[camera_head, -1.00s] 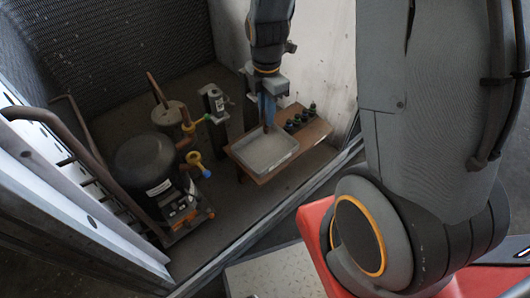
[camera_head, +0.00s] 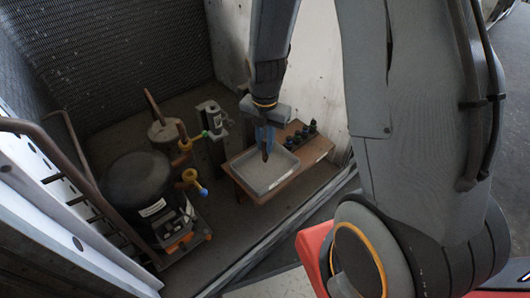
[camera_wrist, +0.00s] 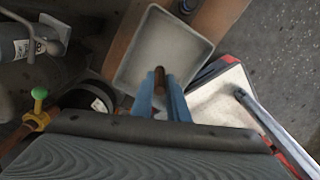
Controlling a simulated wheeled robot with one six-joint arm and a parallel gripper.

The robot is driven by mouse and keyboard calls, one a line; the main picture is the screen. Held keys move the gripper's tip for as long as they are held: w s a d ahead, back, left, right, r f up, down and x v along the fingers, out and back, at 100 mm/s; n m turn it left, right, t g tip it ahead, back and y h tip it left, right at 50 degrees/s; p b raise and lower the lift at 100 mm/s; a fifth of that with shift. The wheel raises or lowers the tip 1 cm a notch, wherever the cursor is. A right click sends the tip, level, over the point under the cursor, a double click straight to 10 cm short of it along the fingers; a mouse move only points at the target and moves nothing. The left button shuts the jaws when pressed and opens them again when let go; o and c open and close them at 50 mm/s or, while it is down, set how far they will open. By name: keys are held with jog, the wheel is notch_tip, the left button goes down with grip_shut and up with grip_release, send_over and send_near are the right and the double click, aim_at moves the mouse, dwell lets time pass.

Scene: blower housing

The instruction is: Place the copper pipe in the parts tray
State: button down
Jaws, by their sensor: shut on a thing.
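The copper pipe (camera_wrist: 159,82) is a short brown piece between the two blue fingers of my gripper (camera_wrist: 161,85) in the wrist view. In the head view, my gripper (camera_head: 265,142) points down with the brown pipe end (camera_head: 265,153) below its fingers. My gripper is shut on the pipe. The parts tray (camera_head: 282,183) is a shallow, light grey square tray on a wooden board. The pipe appears over the tray, near its far edge in the head view. The tray also shows in the wrist view (camera_wrist: 150,55). I cannot tell whether the pipe touches the tray floor.
The wooden board (camera_head: 311,157) carries several dark fittings behind the tray. A black compressor (camera_head: 137,184) stands to the left, with copper pipes and a blue-handled valve (camera_head: 193,181) beside it. A pale wall rises behind the board.

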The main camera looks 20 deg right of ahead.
aim_at(265, 158)
jog(key=shift+f+b, duration=0.3)
jog(key=shift+f, duration=1.5)
jog(key=shift+f, duration=0.15)
jog(key=c, duration=1.7)
grip_release()
notch_tip(265, 158, up, 12)
jog(key=shift+f+p, duration=0.1)
jog(key=shift+p, duration=1.1)
jog(key=shift+s+a+r, duration=0.1)
jog(key=shift+r, duration=0.4)
jog(key=shift+s+a+r+m+y, duration=0.1)
jog(key=shift+s+a+r+m, duration=1.25)
jog(key=shift+s+r+m, duration=2)
jog(key=shift+s+a+r+m+y, duration=0.1)
jog(key=shift+s+a+r+m, duration=1.2)
jog(key=shift+s+m, duration=2.4)
jog(key=shift+s+a+r+m+y, duration=0.1)
jog(key=shift+s+a+r+m, duration=1.65)
jog(key=shift+m, duration=3.4)
